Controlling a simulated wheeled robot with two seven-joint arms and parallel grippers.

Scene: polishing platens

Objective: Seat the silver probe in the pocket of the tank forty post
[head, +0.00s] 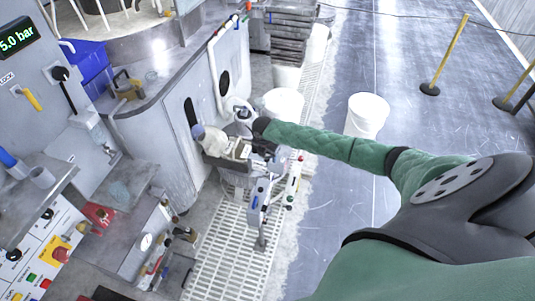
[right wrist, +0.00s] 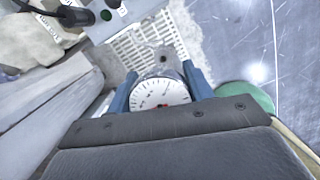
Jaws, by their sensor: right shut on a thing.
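My right gripper (head: 258,203) is low over the white floor grating in the head view, at the end of the green-sleeved arm. In the right wrist view its two blue fingers (right wrist: 160,82) are shut on a silver-grey piece with a round white dial (right wrist: 161,94), which looks like the silver probe. Its silver lower end (head: 262,240) hangs below the fingers in the head view. A slim grey post (head: 293,181) with green and red spots stands just right of the gripper. I cannot read a tank number or make out a pocket. My left gripper is not in view.
A pale bagged bundle (head: 222,143) lies left of the wrist. White buckets (head: 368,115) stand beyond the arm. A grey curved machine housing (head: 165,130) and a bench with bottles (head: 150,240) line the left. The grating (head: 225,255) and the grey floor are mostly open.

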